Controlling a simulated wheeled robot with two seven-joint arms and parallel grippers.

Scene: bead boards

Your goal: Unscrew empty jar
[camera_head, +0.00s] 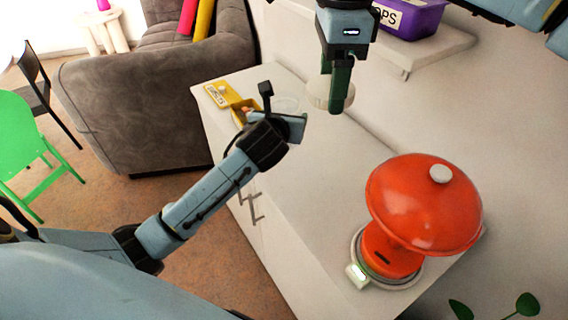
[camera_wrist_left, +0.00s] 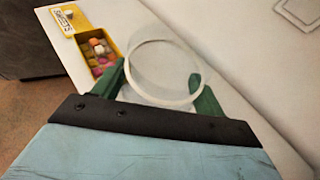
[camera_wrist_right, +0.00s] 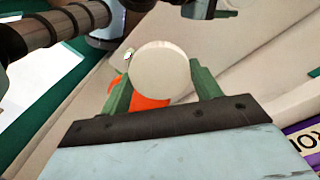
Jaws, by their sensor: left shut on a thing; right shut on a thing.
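A clear, see-through jar (camera_wrist_left: 160,88) with a pale round rim stands between the green fingers of my left gripper (camera_wrist_left: 162,92), which is shut on it. The jar's mouth is uncovered and it looks empty. In the head view the jar (camera_head: 288,104) is faint beside my left gripper (camera_head: 283,117). My right gripper (camera_wrist_right: 162,88) is shut on a round cream lid (camera_wrist_right: 160,72). In the head view the lid (camera_head: 318,94) is partly hidden behind the right gripper's fingers (camera_head: 340,88), up and to the right of the jar and apart from it.
A yellow box (camera_wrist_left: 95,48) of coloured pieces, its labelled yellow lid (camera_wrist_left: 63,17) beside it, lies near the jar on the white cabinet top (camera_head: 290,185). A red mushroom-shaped lamp (camera_head: 420,205) stands at the near end. A purple bin (camera_head: 412,18) sits on a wall shelf. The cabinet's middle is clear.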

